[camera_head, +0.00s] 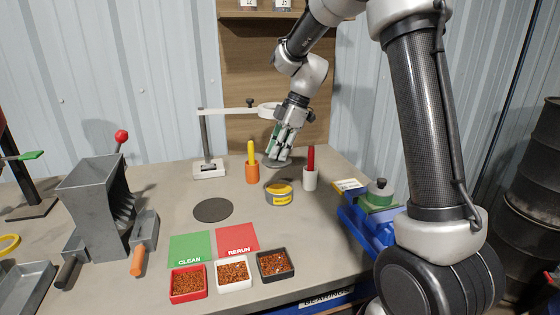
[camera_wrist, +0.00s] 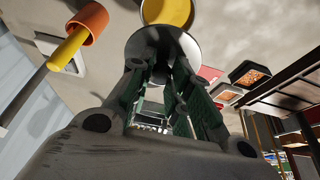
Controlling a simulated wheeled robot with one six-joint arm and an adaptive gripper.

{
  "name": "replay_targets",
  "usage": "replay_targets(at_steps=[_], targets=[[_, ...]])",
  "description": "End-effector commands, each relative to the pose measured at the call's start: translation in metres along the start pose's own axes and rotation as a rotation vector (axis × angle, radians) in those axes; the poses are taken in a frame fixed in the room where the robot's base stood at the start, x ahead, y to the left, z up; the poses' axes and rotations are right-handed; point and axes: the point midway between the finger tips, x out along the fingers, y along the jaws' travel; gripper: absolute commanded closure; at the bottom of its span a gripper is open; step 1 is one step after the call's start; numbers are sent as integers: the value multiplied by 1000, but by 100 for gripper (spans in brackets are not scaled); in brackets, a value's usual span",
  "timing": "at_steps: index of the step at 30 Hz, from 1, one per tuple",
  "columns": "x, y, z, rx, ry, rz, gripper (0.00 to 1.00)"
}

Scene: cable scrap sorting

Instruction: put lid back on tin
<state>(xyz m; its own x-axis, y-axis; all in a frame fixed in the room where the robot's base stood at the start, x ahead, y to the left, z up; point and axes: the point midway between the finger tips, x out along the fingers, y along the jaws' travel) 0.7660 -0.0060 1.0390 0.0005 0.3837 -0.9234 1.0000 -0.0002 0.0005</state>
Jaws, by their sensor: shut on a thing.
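The tin (camera_head: 279,195) is a short grey can with a yellow label, standing on the bench right of centre. In the wrist view the open tin (camera_wrist: 168,12) shows a yellow inside at the top edge. My gripper (camera_head: 278,157) points down at the back of the bench, behind the tin. It is shut on the lid (camera_head: 268,163), a thin grey disc. The lid (camera_wrist: 160,33) also shows at the fingertips in the wrist view, in front of the tin. The fingers hide part of the lid, and I cannot tell its gap to the bench.
An orange cup (camera_head: 252,175) with a yellow tool and a white cup (camera_head: 310,181) with a red tool flank the tin. A ring stand (camera_head: 208,150) is behind left. Trays of granules (camera_head: 233,286) line the front. A dark round mat (camera_head: 213,210) lies bare.

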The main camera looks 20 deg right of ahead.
Motion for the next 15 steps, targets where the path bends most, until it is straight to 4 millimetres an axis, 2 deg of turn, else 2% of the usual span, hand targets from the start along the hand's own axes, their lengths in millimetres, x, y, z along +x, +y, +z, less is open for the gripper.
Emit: replay_targets(at_steps=[5, 15], targets=[[0, 5, 0, 0, -1, 0, 100], [24, 4, 11, 0, -1, -1, 100]])
